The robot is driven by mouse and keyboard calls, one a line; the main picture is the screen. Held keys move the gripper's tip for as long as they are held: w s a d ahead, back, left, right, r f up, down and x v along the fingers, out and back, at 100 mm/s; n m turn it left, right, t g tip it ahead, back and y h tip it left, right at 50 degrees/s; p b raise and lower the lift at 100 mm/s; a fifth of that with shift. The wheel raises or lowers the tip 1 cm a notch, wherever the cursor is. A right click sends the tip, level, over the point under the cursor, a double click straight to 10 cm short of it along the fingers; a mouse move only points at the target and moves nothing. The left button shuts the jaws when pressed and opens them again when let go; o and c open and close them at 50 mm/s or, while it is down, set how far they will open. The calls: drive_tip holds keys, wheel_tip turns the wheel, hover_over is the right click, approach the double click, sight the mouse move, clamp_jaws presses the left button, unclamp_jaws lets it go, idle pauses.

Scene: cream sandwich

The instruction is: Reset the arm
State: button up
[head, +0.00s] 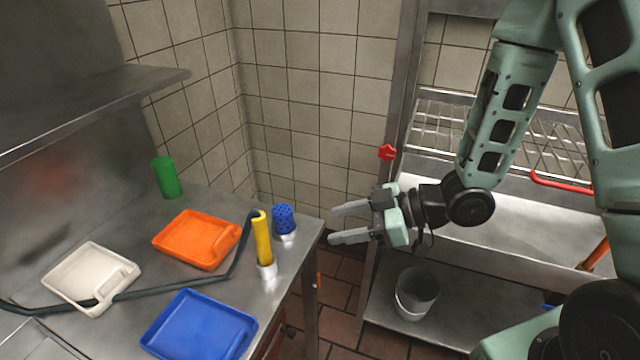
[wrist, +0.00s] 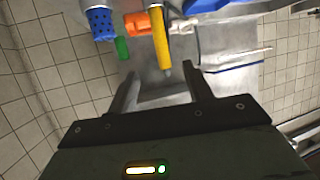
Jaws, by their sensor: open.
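My gripper (head: 340,224) is open and empty in the head view. It is held in the air to the right of the steel counter's corner, with its fingers pointing left. In the wrist view its two fingers (wrist: 160,88) stand apart with nothing between them. A yellow cylinder (head: 262,240) and a blue perforated shaker (head: 284,219) stand upright near the counter's right edge, a short way left of the fingertips. In the wrist view the yellow cylinder (wrist: 161,38) and the blue shaker (wrist: 101,22) show beyond the fingers.
The steel counter (head: 215,282) bears orange (head: 197,238), blue (head: 200,326) and white (head: 92,276) trays and a green cylinder (head: 166,177). A dark bar (head: 190,283) crosses it. A shelf (head: 95,105) overhangs at left. A wire rack (head: 437,118) and a bucket (head: 416,292) are at right.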

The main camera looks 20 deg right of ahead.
drive_tip(key=s+a+r+m+g+h, duration=0.1)
drive_tip(key=s+r+h, duration=0.3)
drive_tip(key=s, duration=0.5)
drive_tip(key=s+a+r+m+g+h, duration=0.2)
drive_tip(key=s+r+m+g+h, duration=0.2)
drive_tip(key=s+h, duration=0.3)
drive_tip(key=shift+s+m+h, duration=0.3)
drive_tip(key=shift+s+h, duration=0.1)
drive_tip(key=shift+s, duration=0.5)
drive_tip(key=shift+r, duration=0.1)
